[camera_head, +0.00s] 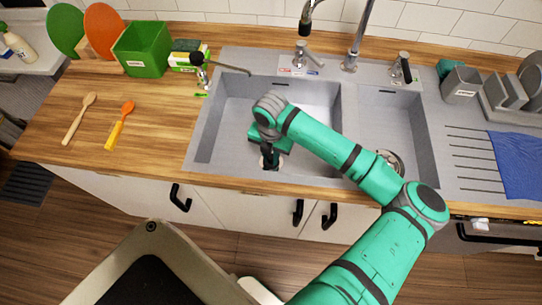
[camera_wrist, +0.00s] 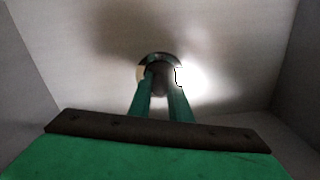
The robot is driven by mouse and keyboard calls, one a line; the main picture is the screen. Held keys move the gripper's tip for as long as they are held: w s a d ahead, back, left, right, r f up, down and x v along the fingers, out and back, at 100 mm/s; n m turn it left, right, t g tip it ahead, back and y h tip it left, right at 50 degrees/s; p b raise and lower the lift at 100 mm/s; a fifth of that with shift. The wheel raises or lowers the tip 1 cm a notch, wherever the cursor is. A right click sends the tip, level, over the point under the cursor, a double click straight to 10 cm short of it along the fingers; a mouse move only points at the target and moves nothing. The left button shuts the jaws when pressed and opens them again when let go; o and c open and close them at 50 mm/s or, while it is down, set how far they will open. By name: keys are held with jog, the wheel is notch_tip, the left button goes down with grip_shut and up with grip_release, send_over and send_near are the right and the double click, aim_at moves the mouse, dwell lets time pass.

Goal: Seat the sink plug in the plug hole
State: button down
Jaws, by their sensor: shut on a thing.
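My gripper (camera_head: 270,158) reaches down into the left basin (camera_head: 228,120) of the grey sink. In the wrist view its two green fingers (camera_wrist: 162,82) are nearly together, shut on a small dark thing, which I take to be the sink plug (camera_wrist: 161,68). A round rim with light and dark parts shows around the fingertips against the pale basin floor. I cannot tell whether this rim is the plug's edge or the plug hole, nor whether the plug touches the floor. In the head view my gripper and arm hide the plug and the left plug hole.
The right basin (camera_head: 410,125) has a metal drain (camera_head: 390,160), partly behind my arm. A tap (camera_head: 350,62) stands behind the basins. A green box (camera_head: 143,50) and two spoons lie on the wooden counter at left. A blue cloth (camera_head: 518,165) lies on the drainer at right.

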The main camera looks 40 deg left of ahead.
aim_at(271, 156)
jog(key=shift+f, duration=0.15)
jog(key=c, duration=1.6)
grip_release()
jog(key=shift+c, duration=0.2)
notch_tip(271, 156, up, 12)
jog(key=shift+r, duration=0.2)
jog(key=shift+a, duration=0.1)
